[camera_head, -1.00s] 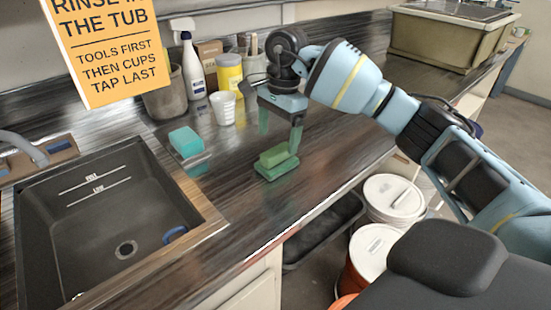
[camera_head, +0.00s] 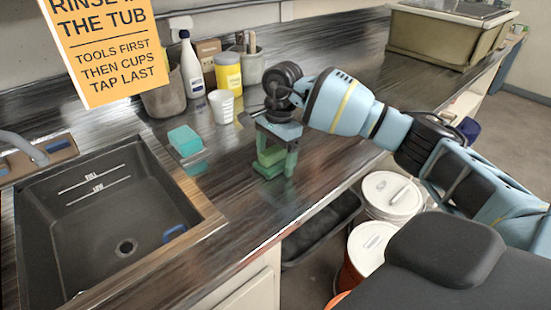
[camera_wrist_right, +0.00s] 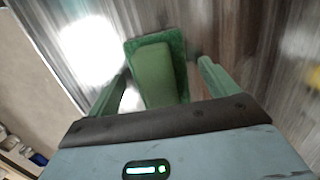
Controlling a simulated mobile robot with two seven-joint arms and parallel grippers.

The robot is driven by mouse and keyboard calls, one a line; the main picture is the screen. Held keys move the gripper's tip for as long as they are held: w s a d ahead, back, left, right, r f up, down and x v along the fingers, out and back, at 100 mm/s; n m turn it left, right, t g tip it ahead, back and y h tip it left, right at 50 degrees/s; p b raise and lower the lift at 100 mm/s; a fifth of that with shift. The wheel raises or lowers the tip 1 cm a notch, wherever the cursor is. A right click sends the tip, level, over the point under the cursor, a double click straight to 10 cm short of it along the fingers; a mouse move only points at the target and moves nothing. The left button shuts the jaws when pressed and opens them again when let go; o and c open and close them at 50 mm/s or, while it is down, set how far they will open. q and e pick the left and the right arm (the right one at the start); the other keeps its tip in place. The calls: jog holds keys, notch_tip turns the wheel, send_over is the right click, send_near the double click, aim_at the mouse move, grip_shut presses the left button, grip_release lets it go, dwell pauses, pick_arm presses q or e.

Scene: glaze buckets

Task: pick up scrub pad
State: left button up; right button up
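The scrub pad (camera_head: 270,157) is a green block on a wider, darker green base, lying on the dark counter right of the sink. It also shows in the right wrist view (camera_wrist_right: 153,75), where the base has a rough, scrubby surface. My right gripper (camera_head: 276,166) is over it, pointing down, with its green fingers on either side of the block. In the wrist view the fingers stand apart, with a visible gap on the right side of the pad. The fingers partly hide the pad in the head view. My left gripper is not in view.
A teal sponge (camera_head: 185,140) sits on a small holder to the left, beside the sink (camera_head: 100,215). Lidded buckets (camera_head: 390,195) are below the counter's front edge.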

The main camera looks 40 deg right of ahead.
aim_at(274, 149)
jog(key=c, duration=1)
jog(key=shift+c, duration=0.2)
jog(key=shift+r, duration=0.1)
jog(key=shift+r, duration=0.5)
notch_tip(274, 149, up, 3)
jog(key=shift+f, duration=0.2)
jog(key=s+a, duration=0.1)
jog(key=s, duration=0.3)
jog(key=s+b, duration=0.1)
jog(key=s, duration=0.4)
jog(key=s+a+r, duration=0.1)
jog(key=s, duration=0.4)
jog(key=shift+s+a, duration=0.2)
jog(key=shift+a, duration=0.1)
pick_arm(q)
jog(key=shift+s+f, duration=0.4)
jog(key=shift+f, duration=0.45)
pick_arm(e)
jog(key=shift+s+a+r, duration=0.1)
jog(key=shift+s+a, duration=0.05)
jog(key=shift+s, duration=0.55)
